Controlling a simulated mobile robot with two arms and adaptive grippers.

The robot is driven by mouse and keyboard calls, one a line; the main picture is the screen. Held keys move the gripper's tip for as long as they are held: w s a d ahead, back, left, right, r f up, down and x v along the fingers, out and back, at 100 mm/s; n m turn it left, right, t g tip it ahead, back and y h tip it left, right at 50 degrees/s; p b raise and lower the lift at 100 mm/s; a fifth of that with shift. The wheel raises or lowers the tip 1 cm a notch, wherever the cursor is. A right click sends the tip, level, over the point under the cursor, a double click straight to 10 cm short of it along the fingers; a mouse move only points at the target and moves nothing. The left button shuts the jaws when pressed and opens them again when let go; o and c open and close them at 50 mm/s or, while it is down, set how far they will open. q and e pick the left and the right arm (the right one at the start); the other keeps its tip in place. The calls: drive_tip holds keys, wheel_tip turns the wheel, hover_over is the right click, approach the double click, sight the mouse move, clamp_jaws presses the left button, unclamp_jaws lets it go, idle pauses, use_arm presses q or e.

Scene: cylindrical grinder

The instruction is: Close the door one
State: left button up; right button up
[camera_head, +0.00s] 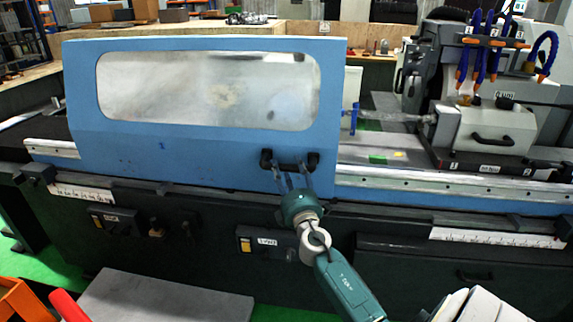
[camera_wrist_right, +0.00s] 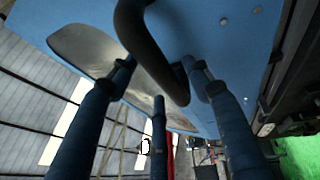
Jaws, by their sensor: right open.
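The blue sliding door (camera_head: 200,165) with a clear window stands over the left and middle of the grinder. Its black handle (camera_head: 290,165) is at the lower right of the door. My right gripper (camera_head: 292,177) is at the handle, its fingers pointing up at the door. In the right wrist view, the open fingers (camera_wrist_right: 160,75) are spread around the black handle (camera_wrist_right: 155,55), which passes between them. I cannot tell whether they touch it. The door also shows in that view (camera_wrist_right: 215,40). My left gripper is not in view.
Right of the door the machine bed is exposed, with a grey headstock block (camera_head: 490,135) and blue coolant hoses (camera_head: 480,50). A metal rail (camera_head: 450,185) runs along the front. A grey platform (camera_head: 160,298) lies on the green floor, beside orange and red objects at lower left.

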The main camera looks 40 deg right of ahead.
drive_tip(key=shift+w+d, duration=0.35)
drive_tip(key=shift+w, duration=0.3)
drive_tip(key=shift+r, duration=0.1)
clamp_jaws()
drive_tip(key=shift+s, duration=0.1)
